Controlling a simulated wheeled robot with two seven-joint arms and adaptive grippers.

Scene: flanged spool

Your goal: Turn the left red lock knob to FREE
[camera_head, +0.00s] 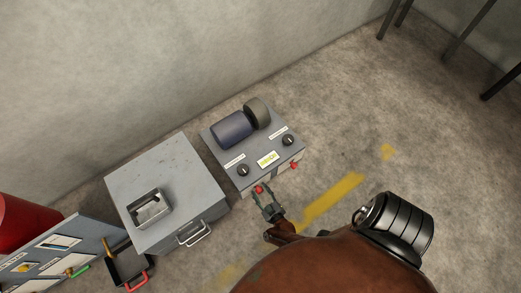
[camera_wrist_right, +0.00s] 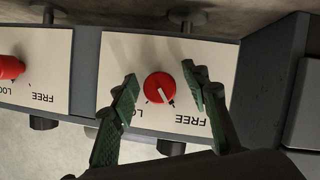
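The left red lock knob (camera_head: 259,188) is on the front face of the grey box (camera_head: 292,168). In the right wrist view, which shows the panel upside down, this knob (camera_wrist_right: 159,87) sits on a white plate with FREE and a partly hidden LOCK label. Its white pointer line slants toward the FREE side. My right gripper (camera_head: 264,199) is at this knob. Its green fingers (camera_wrist_right: 160,84) are open on either side of the knob, with a gap visible at each side. The other red knob (camera_head: 293,165) also shows in the wrist view (camera_wrist_right: 10,67). My left gripper is not in view.
A dark spool (camera_head: 233,130) lies on top of the box, near black knobs (camera_head: 243,170). A grey cabinet (camera_head: 165,180) with a handle stands close on the left. Further left is a tool board (camera_head: 60,255).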

